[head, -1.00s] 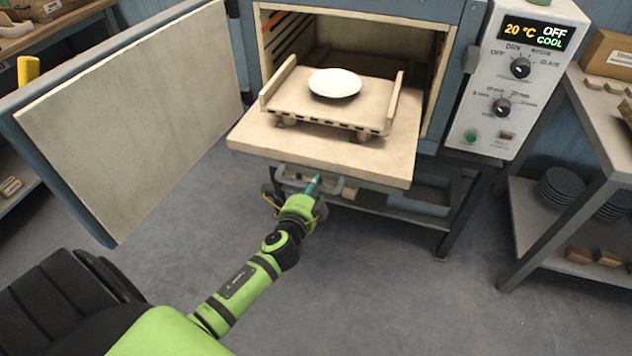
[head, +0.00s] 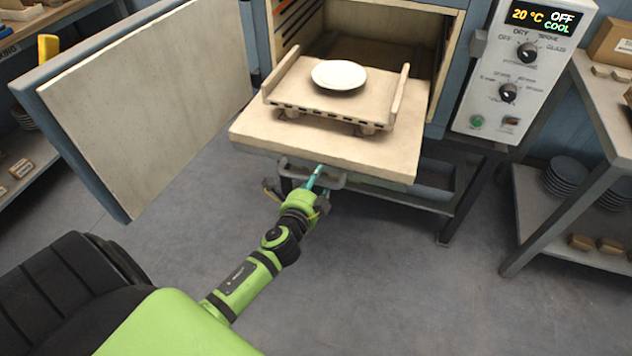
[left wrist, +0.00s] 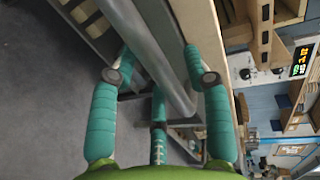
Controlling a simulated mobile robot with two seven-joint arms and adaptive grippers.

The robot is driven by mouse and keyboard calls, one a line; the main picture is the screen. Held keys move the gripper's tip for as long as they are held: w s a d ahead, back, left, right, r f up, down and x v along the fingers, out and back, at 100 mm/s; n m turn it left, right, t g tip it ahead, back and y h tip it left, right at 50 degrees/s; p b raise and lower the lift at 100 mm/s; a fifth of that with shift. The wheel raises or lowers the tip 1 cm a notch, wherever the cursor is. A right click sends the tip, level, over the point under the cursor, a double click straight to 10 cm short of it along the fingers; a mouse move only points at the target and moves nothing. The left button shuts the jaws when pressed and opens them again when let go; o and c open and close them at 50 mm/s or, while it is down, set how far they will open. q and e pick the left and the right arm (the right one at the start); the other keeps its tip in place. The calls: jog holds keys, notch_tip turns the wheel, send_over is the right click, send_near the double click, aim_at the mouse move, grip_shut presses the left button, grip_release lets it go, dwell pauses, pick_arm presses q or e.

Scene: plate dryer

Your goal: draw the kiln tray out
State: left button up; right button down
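The kiln tray (head: 300,141) is a thick pale slab that sticks well out of the open kiln. A grey bar handle (head: 334,180) hangs below its front edge. My left gripper (head: 318,180) is at this handle. In the left wrist view the teal fingers (left wrist: 158,60) lie on both sides of the handle bar (left wrist: 160,65) and bend in around it. Their exact contact with the bar is hard to see. On the tray stands a low slotted rack (head: 330,115) with a white plate (head: 338,75) on it. My right gripper is not in view.
The kiln door (head: 150,95) stands wide open at the left. The control panel (head: 525,70) at the right reads 20 °C, OFF, COOL. A shelf (head: 555,215) with stacked dark plates stands at the right. The grey floor (head: 390,290) in front is clear.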

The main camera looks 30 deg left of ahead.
pick_arm(q)
jog(key=v, duration=1.2)
jog(key=shift+f, duration=0.1)
dwell(0.4)
jog(key=s+d+f+n+g+h, duration=0.1)
jog(key=s+f+n+g, duration=0.15)
jog(key=f, duration=0.65)
jog(key=s+d+f+n+g+h+p, duration=0.15)
jog(key=s+f, duration=0.25)
jog(key=f, duration=0.5)
jog(key=s+d+f+n+g, duration=0.1)
jog(key=s+d+f+g, duration=0.15)
jog(key=f, duration=0.65)
jog(key=s+f+n+g, duration=0.2)
jog(key=s+f, duration=0.2)
jog(key=s, duration=0.4)
jog(key=s+f+n+g, duration=0.3)
jog(key=s+f, duration=0.2)
jog(key=s, duration=0.3)
jog(key=s+f+n+g+h, duration=0.1)
jog(key=s+f, duration=0.3)
jog(key=s, duration=0.4)
jog(key=shift+d+f+n+g, duration=0.3)
jog(key=shift+f+n+g, duration=0.1)
jog(key=shift+n+g, duration=0.5)
